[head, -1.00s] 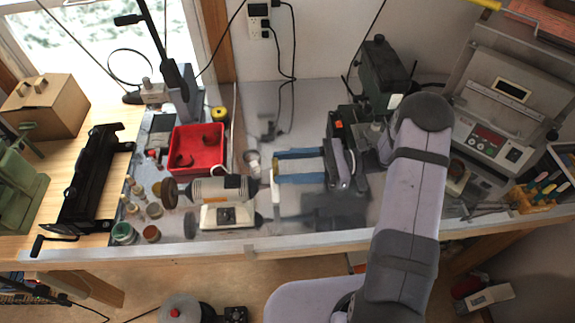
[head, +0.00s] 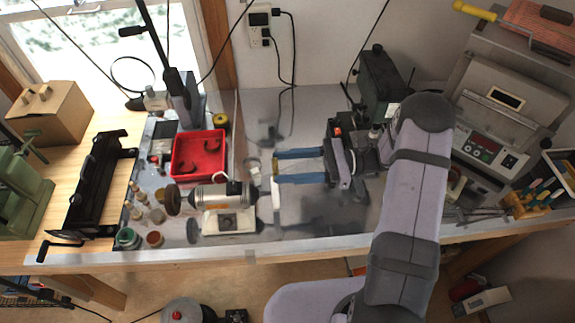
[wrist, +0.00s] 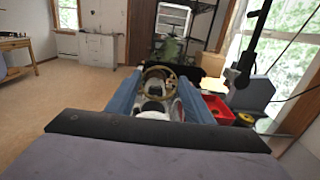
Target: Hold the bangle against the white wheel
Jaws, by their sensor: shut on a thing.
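The bangle (wrist: 161,73) is a thin gold ring held between the two blue fingers of my gripper (wrist: 162,80) in the wrist view. In the head view the gripper (head: 275,166) points left, and the bangle shows only as a small yellowish edge (head: 274,169) at the fingertips. The white wheel (head: 277,195) is seen edge-on at the right end of the bench motor (head: 222,196), close by the fingertips. In the wrist view, pale motor parts show through and below the ring. I cannot tell whether bangle and wheel touch.
A brown wheel (head: 173,200) is on the motor's left end. A red tray (head: 213,141) stands behind the motor, with small jars (head: 128,238) to the left. A dark green machine (head: 381,81) stands behind my arm. Bare metal bench lies in front of the fingers.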

